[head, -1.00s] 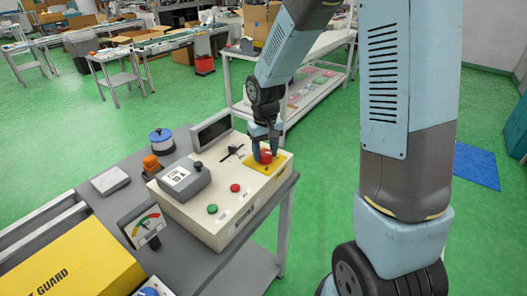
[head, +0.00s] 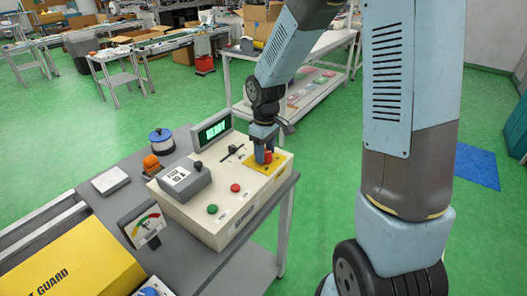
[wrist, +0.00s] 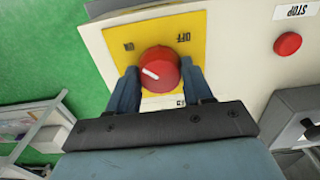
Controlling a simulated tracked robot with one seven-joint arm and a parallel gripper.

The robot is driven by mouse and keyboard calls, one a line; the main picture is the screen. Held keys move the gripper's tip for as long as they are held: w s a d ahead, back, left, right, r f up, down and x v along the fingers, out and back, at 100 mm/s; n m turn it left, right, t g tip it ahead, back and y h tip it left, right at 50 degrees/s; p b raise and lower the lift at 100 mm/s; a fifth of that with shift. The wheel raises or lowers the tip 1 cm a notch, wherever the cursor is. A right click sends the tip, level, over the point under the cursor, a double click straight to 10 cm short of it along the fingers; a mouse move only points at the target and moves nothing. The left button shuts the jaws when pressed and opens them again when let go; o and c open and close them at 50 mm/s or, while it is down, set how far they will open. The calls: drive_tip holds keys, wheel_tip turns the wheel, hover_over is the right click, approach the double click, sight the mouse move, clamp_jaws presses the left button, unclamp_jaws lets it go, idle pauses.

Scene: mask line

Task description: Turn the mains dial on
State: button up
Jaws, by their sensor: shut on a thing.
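The mains dial (wrist: 165,66) is a round red knob on a yellow plate (wrist: 202,52) marked OFF and what looks like ON. In the wrist view its white mark lies left of the knob's centre, on the ON side. In the head view the dial is at the back right of a cream control box (head: 206,216), partly hidden by my gripper (head: 264,160). My gripper points down and is shut on the dial, one finger on each side. The display (head: 213,130) at the back of the box is lit with green letters, seemingly READY.
The box also carries a green button (head: 212,209), a red button (head: 235,188) and a grey unit with a black knob (head: 185,180). A gauge (head: 142,226) and a yellow guard (head: 65,270) are at the front left.

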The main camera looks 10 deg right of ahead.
drive_tip(key=shift+w+r, duration=0.1)
drive_tip(key=o, duration=1)
drive_tip(key=shift+o, duration=0.2)
wheel_tip(320, 180, up, 14)
drive_tip(key=shift+f, duration=0.2)
drive_tip(key=s+d+r+m+t, duration=0.2)
drive_tip(key=s+d+r+m, duration=0.2)
drive_tip(key=s, duration=0.7)
drive_tip(key=s+d+r+m+t, duration=0.3)
drive_tip(key=s+d+r+m, duration=0.2)
drive_tip(key=s, duration=0.5)
drive_tip(key=d+r, duration=0.1)
drive_tip(key=d, duration=0.1)
drive_tip(key=shift+s+d+r+t, duration=0.3)
drive_tip(key=shift+s+d+r, duration=0.05)
drive_tip(key=shift+s+d, duration=0.05)
